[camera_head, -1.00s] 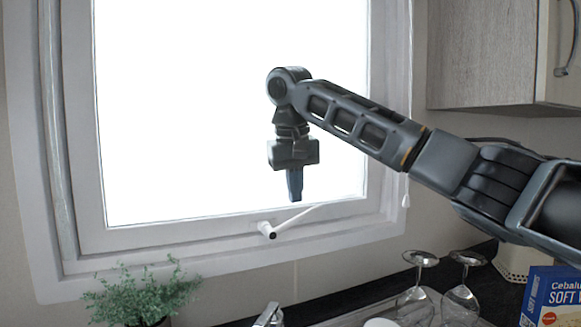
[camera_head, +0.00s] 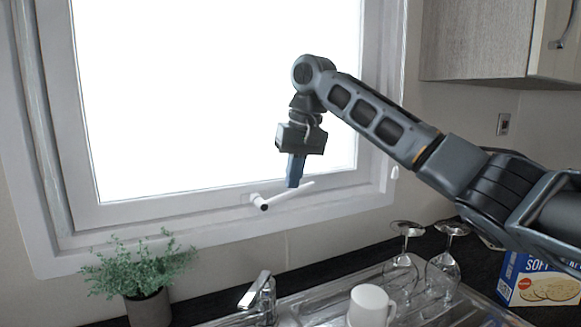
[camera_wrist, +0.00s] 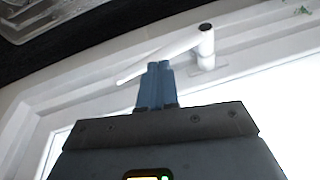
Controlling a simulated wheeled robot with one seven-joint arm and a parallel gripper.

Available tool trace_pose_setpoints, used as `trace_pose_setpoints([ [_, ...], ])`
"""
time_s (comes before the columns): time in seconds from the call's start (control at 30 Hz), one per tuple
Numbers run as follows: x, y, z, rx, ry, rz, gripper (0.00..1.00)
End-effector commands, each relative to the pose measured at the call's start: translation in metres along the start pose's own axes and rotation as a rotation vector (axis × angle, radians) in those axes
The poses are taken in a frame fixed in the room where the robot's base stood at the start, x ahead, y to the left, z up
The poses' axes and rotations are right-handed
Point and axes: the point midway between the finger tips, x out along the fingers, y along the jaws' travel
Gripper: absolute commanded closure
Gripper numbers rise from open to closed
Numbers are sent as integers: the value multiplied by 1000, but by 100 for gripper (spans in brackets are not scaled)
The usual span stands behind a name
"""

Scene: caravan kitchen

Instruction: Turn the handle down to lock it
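The white window handle (camera_head: 284,195) is on the lower frame of the window. Its lever points right and slightly up from the pivot in the head view. In the wrist view the handle (camera_wrist: 172,55) runs across just beyond my fingertips. My gripper (camera_head: 293,184) points down, just above the lever's middle in the head view. Its blue fingers (camera_wrist: 157,68) are together, with nothing visible between them. The fingertips overlap the lever's edge in the wrist view; whether they touch it I cannot tell.
Below the window are a potted plant (camera_head: 143,275), a tap (camera_head: 260,295), a white mug (camera_head: 370,306), wine glasses (camera_head: 403,268) and a blue cracker box (camera_head: 541,280). A wall cabinet (camera_head: 480,40) hangs at upper right. The wall strip under the window is clear.

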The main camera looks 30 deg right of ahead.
Motion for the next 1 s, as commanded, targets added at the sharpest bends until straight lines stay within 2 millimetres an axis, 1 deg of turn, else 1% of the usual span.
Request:
trace_pose_setpoints([
  [0.1, 3, 4, 1, 22, -14, -97, 100],
  [0.2, 8, 9, 1, 33, -18, -145, 100],
  [0.4, 18, 15, 2, 33, -17, -151, 100],
  [0.5, 19, 16, 2, 32, -16, -150, 100],
  [0.83, 19, 17, 2, 34, -16, -147, 100],
  [1.0, 10, 14, -1, 34, -16, -148, 100],
])
